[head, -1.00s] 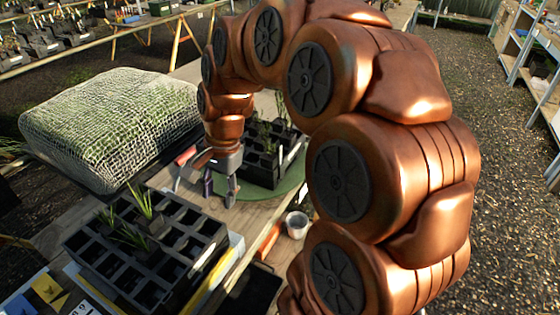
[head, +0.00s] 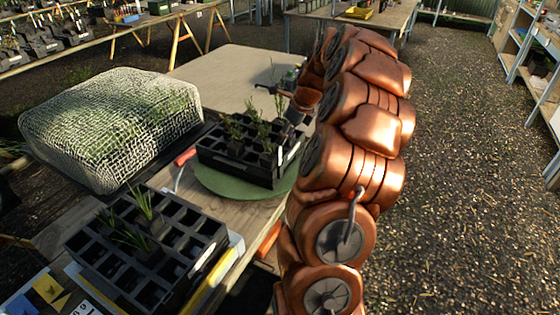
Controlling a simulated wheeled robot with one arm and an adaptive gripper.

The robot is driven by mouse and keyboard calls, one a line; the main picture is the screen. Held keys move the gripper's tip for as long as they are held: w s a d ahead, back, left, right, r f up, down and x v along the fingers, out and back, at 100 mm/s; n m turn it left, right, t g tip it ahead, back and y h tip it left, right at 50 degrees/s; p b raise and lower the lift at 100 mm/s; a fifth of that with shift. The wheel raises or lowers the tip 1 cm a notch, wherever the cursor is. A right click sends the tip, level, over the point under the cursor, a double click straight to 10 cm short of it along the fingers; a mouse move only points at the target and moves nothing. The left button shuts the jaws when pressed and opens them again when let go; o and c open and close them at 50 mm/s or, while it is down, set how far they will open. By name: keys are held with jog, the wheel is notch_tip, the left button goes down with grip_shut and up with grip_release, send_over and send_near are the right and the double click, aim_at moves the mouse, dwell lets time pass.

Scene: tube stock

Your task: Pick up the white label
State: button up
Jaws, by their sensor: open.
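A small white label (head: 280,157) shows at the near right end of a black plant tray (head: 236,172). It looks upright against the tray's end, but I cannot tell how it is fixed. My gripper (head: 291,119) is at the tray's far right, above and behind the label, close to the plants. It is open and appears empty. Its fingers are small, dark and partly lost against the tray and plants, so I cannot tell whether they touch anything.
The tray stands on a round green mat (head: 212,182) on the wooden bench. A second black tray (head: 190,218) with few seedlings is in front. A red-handled tool (head: 185,157) lies left of the mat. A netted mound (head: 110,125) is at left. A pale board (head: 225,75) lies behind.

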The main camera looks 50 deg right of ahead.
aim_at(280, 148)
jog(key=shift+s+p+x, duration=0.2)
jog(key=shift+p+x, duration=0.35)
jog(key=shift+x, duration=1.05)
jog(key=shift+s+p+x, duration=0.15)
jog(key=shift+p+x, duration=0.4)
jog(key=shift+x, duration=1.05)
jog(key=shift+f, duration=0.1)
jog(key=c, duration=0.8)
